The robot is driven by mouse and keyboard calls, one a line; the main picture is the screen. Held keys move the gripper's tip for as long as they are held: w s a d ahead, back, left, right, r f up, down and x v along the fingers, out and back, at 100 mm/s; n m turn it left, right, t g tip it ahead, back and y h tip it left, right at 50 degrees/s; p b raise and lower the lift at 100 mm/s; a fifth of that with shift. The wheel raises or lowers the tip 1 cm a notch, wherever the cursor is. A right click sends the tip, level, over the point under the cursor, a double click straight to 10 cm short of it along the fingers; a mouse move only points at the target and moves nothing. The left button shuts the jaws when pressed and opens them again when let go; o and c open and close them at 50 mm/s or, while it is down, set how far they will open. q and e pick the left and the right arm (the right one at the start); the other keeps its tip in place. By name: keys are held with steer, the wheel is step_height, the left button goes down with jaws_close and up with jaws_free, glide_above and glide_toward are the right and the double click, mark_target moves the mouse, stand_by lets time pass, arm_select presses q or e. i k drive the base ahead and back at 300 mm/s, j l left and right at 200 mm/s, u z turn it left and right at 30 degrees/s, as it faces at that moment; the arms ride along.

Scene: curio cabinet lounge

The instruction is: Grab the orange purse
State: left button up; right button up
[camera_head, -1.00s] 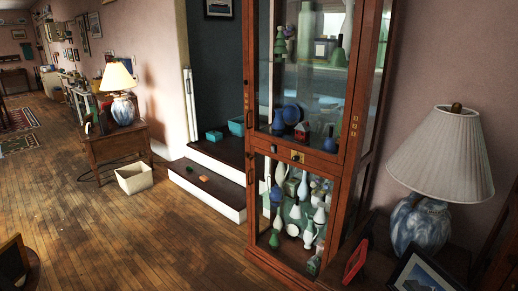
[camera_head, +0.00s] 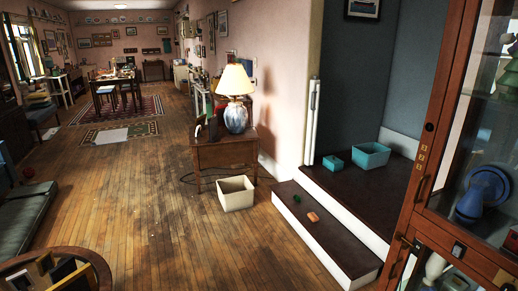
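A small orange item (camera_head: 313,217) lies on the lower dark step (camera_head: 330,236) right of the middle. It is too small to tell for sure that it is a purse. A small green item (camera_head: 297,198) lies just behind it on the same step. Neither of my grippers is in view, and nothing touches the orange item.
A cream bin (camera_head: 236,194) stands on the floor left of the steps, by a wooden side table (camera_head: 222,154) with a lamp (camera_head: 235,95). Teal boxes (camera_head: 370,155) sit on the upper step. A glass cabinet (camera_head: 432,165) stands at the right. A round wooden rim (camera_head: 90,262) is at the front left. The wooden floor between is clear.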

mark_target(313, 217)
steer(key=i, duration=1.8)
steer(key=i+j+z, duration=0.2)
steer(key=i, duration=0.35)
steer(key=i+z, duration=0.15)
steer(key=i, duration=0.45)
